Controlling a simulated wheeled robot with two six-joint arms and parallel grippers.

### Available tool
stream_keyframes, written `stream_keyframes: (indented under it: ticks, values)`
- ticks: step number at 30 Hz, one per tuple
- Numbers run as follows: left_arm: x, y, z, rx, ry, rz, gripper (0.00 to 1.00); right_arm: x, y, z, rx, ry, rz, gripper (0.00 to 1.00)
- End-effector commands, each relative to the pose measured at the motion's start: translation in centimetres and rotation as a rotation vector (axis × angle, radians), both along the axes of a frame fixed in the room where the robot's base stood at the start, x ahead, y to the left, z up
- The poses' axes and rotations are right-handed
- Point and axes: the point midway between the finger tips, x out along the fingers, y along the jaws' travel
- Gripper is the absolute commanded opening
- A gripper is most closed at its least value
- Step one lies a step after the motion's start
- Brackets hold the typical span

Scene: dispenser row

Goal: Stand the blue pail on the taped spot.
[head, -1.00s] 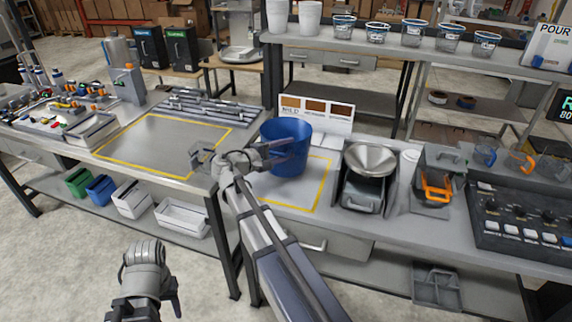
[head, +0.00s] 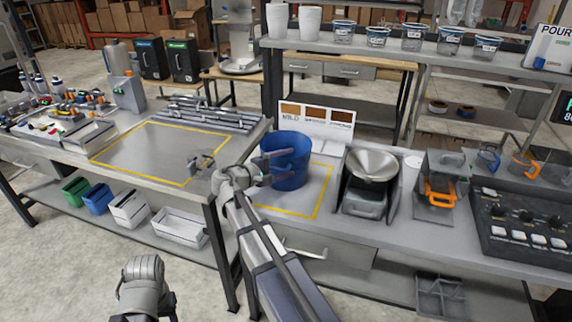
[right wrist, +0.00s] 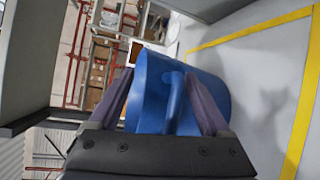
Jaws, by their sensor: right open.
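The blue pail (head: 290,163) stands upright on the right bench. It is inside the yellow tape outline (head: 321,203), whose left part is hidden by the pail and my right arm. My right gripper (head: 268,171) is open at the left side of the pail, with its fingertips close to the wall. In the right wrist view the pail (right wrist: 151,92) fills the space ahead of my right fingers (right wrist: 163,105), and its blue handle lies between them. I cannot tell whether a fingertip touches it. My left arm shows at the lower left, but its fingers are out of view.
A colour-sample sign (head: 316,120) stands behind the pail. A metal funnel (head: 372,164) stands to its right. A second yellow taped area (head: 150,124) is on the left bench, mostly clear. White cups and tubs line the shelf (head: 350,52) above.

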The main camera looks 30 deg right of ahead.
Motion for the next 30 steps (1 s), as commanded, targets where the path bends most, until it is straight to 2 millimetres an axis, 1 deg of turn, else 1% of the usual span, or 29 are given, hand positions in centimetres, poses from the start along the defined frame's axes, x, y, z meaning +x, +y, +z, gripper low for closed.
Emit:
stream_keyframes:
  ticks: [5,8,11,18,21,25,30]
  values:
    - [0.0,0.0,0.0,0.0,0.0,0.0,0.5,0.0,0.1,0.0,-0.001,0.0,0.0,0.81]
    - [0.0,0.0,0.2,0.0,0.0,0.0,0.5,-0.1,0.7,0.2,0.0,0.0,0.002,0.81]
    - [0.0,0.0,0.6,0.0,0.0,0.0,0.5,-0.4,2.3,0.6,-0.001,-0.001,0.003,0.81]
    - [0.0,0.0,1.5,0.0,0.0,0.0,0.5,-1.2,7.1,1.5,-0.001,-0.001,0.004,0.81]
    - [0.0,0.0,1.8,0.0,0.0,0.0,0.5,-1.4,8.8,1.8,-0.001,-0.001,0.003,0.81]
    - [0.0,0.0,2.0,0.0,0.0,0.0,0.5,-1.7,10.4,2.0,-0.001,-0.001,0.002,0.81]
    - [0.0,0.0,2.1,0.0,0.0,0.0,0.5,-1.9,11.5,2.2,-0.001,0.0,0.0,0.81]
